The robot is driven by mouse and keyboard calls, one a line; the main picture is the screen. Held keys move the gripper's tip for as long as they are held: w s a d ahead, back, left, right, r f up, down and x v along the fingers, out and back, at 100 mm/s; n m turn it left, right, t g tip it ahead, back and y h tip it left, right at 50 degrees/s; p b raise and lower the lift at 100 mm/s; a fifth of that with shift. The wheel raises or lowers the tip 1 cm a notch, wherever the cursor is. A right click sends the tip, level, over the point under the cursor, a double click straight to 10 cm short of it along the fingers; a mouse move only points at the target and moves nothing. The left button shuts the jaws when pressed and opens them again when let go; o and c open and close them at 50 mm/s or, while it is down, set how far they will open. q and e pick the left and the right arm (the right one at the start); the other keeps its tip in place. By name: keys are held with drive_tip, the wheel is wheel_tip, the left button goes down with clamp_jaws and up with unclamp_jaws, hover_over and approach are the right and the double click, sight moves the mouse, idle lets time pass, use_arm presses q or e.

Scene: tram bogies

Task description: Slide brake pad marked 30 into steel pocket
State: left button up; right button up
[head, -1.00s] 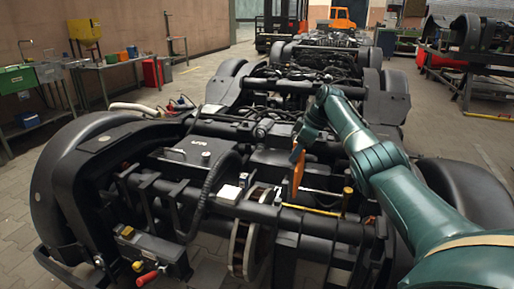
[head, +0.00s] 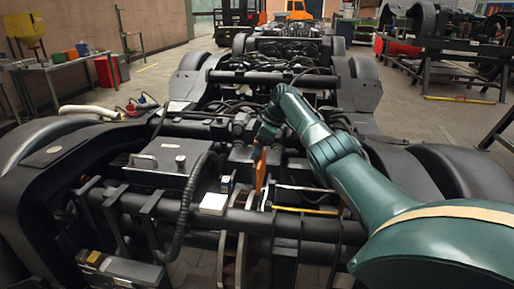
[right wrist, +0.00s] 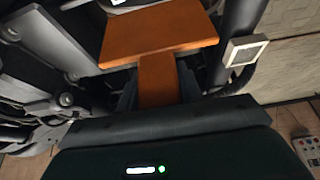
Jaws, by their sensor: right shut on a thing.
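My right gripper (head: 264,137) is shut on an orange brake pad (head: 261,170) and holds it over the near bogie. In the right wrist view the orange pad (right wrist: 158,38) is a flat plate with a narrower stem between the fingers. A bit of white marking shows at its top edge; no number can be read. In the head view the pad hangs edge-on, just right of a small white box (head: 214,202) and above rusty brown upright plates (head: 231,255). I cannot pick out the steel pocket for sure. My left gripper is not in view.
The bogie's dark cross tubes (head: 300,225), a yellow rod (head: 305,210) and a black hose (head: 187,205) lie close to the pad. A workbench (head: 65,75) stands at the left. Further bogie frames (head: 290,60) stand behind. Bare floor shows at right.

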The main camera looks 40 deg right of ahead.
drive_tip(key=shift+f+b, duration=0.9)
drive_tip(key=shift+f, duration=0.45)
drive_tip(key=shift+w+f+b, duration=0.1)
drive_tip(key=shift+f+b, duration=1.45)
drive_tip(key=shift+f, duration=0.6)
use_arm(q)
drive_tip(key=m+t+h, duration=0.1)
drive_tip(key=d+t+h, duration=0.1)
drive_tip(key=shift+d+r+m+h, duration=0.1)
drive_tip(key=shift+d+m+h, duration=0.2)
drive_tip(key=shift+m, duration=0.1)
use_arm(e)
drive_tip(key=shift+f, duration=0.3)
use_arm(q)
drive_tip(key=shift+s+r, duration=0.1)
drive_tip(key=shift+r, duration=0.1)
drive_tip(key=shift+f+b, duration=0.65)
drive_tip(key=shift+b, duration=0.05)
use_arm(e)
drive_tip(key=shift+f, duration=0.8)
use_arm(q)
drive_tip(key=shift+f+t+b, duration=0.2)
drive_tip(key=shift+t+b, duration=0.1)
drive_tip(key=shift+b, duration=0.35)
use_arm(e)
drive_tip(key=shift+f, duration=0.75)
